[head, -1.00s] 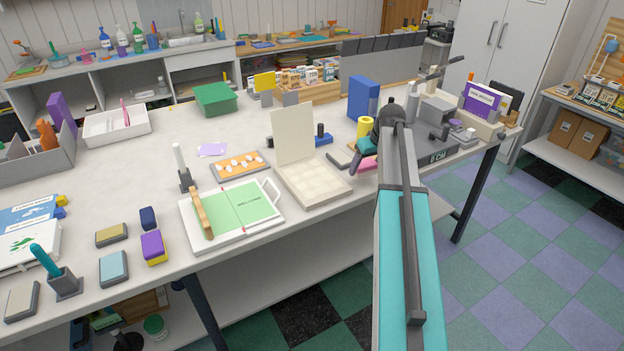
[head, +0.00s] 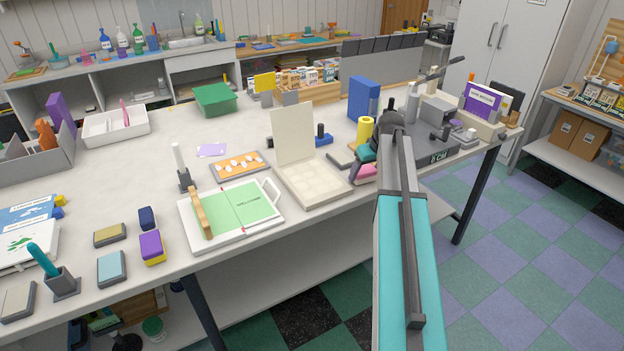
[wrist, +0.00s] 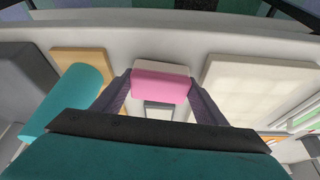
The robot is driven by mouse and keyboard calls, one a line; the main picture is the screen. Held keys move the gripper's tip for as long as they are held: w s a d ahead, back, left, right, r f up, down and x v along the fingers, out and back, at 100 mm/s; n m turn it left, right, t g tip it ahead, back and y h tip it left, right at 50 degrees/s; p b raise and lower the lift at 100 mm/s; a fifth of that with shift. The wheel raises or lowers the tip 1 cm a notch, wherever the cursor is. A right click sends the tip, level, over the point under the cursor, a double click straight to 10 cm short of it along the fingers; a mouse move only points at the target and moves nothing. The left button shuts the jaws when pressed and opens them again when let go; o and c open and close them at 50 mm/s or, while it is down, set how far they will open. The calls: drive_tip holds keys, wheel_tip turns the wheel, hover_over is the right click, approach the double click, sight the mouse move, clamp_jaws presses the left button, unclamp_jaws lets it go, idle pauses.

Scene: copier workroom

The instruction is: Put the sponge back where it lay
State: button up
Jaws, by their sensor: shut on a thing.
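The sponge (wrist: 160,86), pink with a pale cream layer, sits between the two dark fingers of my gripper (wrist: 161,82) in the wrist view. My gripper is shut on it. In the head view the pink sponge (head: 364,173) shows at the right part of the table, near the front edge, just right of the open cream box. My gripper (head: 364,162) there is partly hidden by my own arm. I cannot tell whether the sponge touches the table top.
The open cream box (head: 318,190) stands close on the left; its cream tray shows in the wrist view (wrist: 255,88). A yellow cylinder (head: 365,130) and a blue box (head: 363,98) stand behind. A grey machine (head: 440,148) is to the right. A teal cylinder (wrist: 70,98) lies near my left finger.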

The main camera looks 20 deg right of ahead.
drive_tip(key=shift+f, duration=0.3)
drive_tip(key=o, duration=1.1)
drive_tip(key=b+v, duration=0.2)
drive_tip(key=v, duration=1.2)
drive_tip(key=shift+w, duration=0.1)
drive_tip(key=shift+f, duration=0.15)
idle(0.7)
